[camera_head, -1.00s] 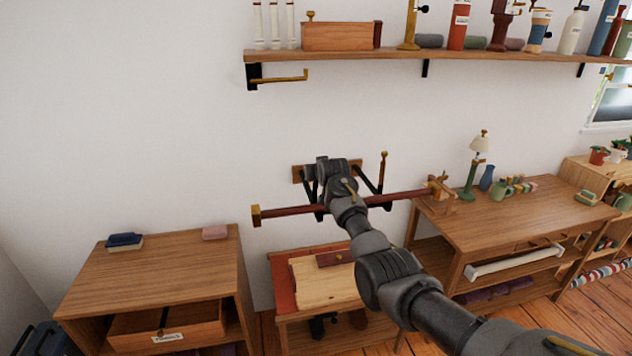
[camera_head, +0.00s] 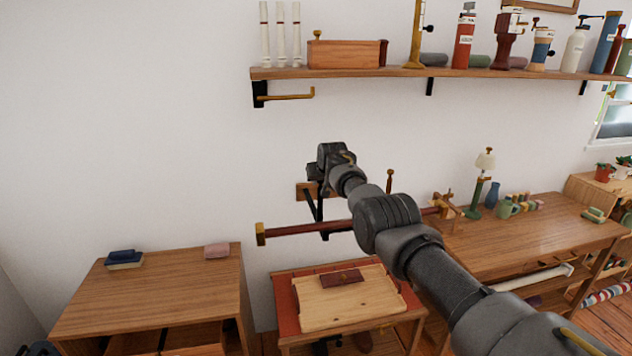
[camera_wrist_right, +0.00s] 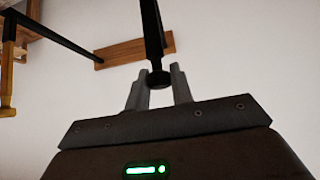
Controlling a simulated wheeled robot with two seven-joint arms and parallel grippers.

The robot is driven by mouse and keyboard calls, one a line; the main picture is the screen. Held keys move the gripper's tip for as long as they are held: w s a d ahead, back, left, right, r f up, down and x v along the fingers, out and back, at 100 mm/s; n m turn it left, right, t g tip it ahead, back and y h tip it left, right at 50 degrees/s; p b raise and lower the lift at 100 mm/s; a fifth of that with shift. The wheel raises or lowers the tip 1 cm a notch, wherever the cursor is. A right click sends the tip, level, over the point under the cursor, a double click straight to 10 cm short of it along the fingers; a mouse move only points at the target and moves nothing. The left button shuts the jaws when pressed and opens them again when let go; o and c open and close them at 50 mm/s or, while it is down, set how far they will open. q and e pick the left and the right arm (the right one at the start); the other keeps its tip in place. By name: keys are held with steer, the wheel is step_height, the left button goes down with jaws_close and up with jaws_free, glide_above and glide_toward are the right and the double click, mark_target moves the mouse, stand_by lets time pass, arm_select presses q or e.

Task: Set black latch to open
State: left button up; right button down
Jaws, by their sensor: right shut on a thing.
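In the wrist view, a black latch (camera_wrist_right: 151,25), a bar with a rounded end, reaches down to my right gripper (camera_wrist_right: 158,88). The rounded end sits between the two grey fingertips, which are shut on it. A wooden wall plate (camera_wrist_right: 125,52) lies behind. In the head view my right gripper (camera_head: 313,172) is at the upper front of the wooden plate (camera_head: 302,191); my wrist hides its fingertips and most of the latch. A black bracket (camera_head: 318,208) shows below it. My left gripper is in neither view.
A dark red rod (camera_head: 305,229) with brass ends runs across below the plate, partly behind my arm. A wall shelf (camera_head: 350,73) with bottles is above. A small table (camera_head: 286,295), a cabinet (camera_head: 165,285) and a desk (camera_head: 545,225) stand below.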

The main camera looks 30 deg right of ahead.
steer(key=shift+w+d+f, duration=0.1)
steer(key=shift+w+d, duration=0.05)
steer(key=shift+w, duration=0.15)
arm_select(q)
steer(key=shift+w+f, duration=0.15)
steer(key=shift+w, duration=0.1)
arm_select(e)
steer(key=shift+w, duration=0.1)
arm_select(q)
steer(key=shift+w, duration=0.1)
arm_select(e)
steer(key=c, duration=1.6)
jaws_free()
steer(key=shift+c, duration=0.2)
steer(key=o, duration=0.4)
steer(key=shift+w+f, duration=0.1)
steer(key=shift+w, duration=0.2)
steer(key=shift+c, duration=0.2)
steer(key=shift+s+r, duration=0.2)
